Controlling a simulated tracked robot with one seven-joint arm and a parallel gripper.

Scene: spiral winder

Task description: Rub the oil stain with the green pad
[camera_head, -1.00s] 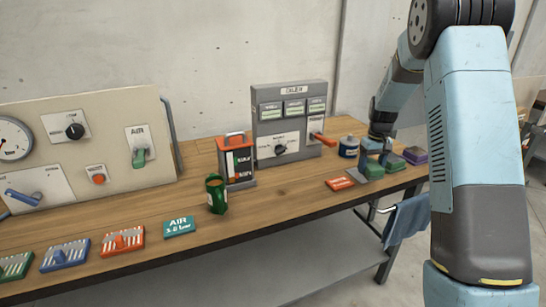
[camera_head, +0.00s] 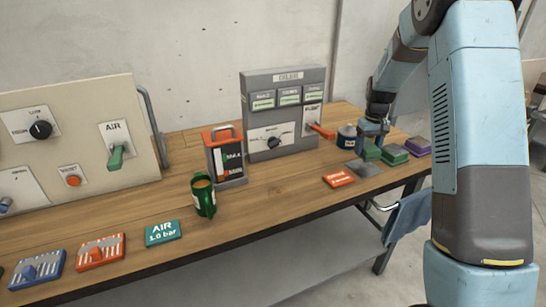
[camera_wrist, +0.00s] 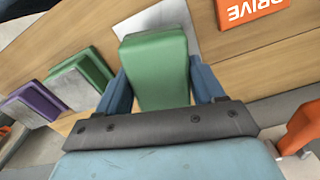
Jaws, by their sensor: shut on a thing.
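My gripper (camera_head: 373,137) is shut on a green pad (camera_wrist: 155,70), with one blue finger on each side of it. The held pad also shows under the gripper in the head view (camera_head: 370,152). A grey metal plate (camera_head: 364,169) lies on the bench just in front of the held pad. It shows as a pale plate beyond the pad in the wrist view (camera_wrist: 172,14). I cannot make out a clear oil stain on it. Whether the pad touches the plate is hard to tell.
A second green block (camera_head: 395,153) and a purple block (camera_head: 418,146) sit to the right. A red sign (camera_head: 338,180) lies left of the plate. A blue can (camera_head: 347,136) and the grey oiler panel (camera_head: 285,115) stand behind. A cloth (camera_head: 408,216) hangs at the bench's front edge.

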